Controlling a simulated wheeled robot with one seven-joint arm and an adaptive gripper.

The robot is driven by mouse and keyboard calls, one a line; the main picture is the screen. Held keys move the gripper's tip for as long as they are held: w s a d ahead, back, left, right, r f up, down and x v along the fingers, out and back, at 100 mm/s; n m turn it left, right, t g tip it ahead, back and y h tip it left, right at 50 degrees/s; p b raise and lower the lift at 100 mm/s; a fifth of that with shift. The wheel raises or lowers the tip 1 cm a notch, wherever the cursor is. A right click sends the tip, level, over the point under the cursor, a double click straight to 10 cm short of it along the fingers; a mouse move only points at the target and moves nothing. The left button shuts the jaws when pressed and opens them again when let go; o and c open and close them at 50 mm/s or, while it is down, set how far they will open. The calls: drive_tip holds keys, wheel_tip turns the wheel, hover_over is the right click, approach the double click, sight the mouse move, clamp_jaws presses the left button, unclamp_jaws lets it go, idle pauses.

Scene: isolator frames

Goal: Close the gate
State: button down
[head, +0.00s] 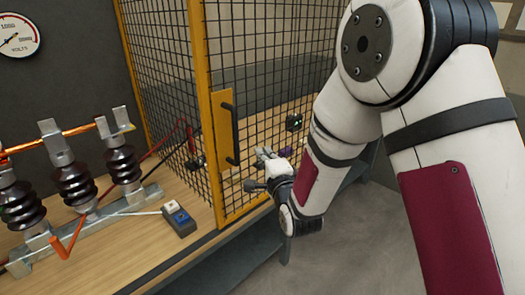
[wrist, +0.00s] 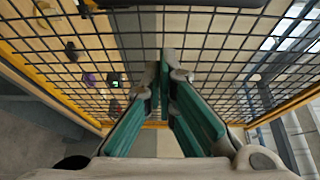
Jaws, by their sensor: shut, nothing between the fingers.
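The gate (head: 212,120) is a yellow-framed panel of black wire mesh in the head view, with a yellow plate and a black upright handle (head: 230,135) near its left edge. Its mesh (wrist: 215,50) and yellow frame fill much of the wrist view. My gripper (head: 264,156) is to the right of the handle's lower end, by the lower mesh, and does not hold the handle. In the wrist view its teal-padded fingers (wrist: 168,70) are together and empty, pointing at the mesh. I cannot tell whether they touch it, or whether the gate is fully shut.
Left of the gate, a wooden bench (head: 150,245) carries brown insulators (head: 73,185) on a metal rail and a small box with blue and white buttons (head: 179,219). A volt gauge (head: 17,36) hangs on the dark wall. Grey floor (head: 345,235) is open at the lower right.

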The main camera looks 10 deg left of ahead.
drive_tip(key=w+a+p, duration=0.2)
drive_tip(key=w+a, duration=0.2)
drive_tip(key=a, duration=0.1)
drive_tip(key=shift+a, duration=0.15)
idle(0.3)
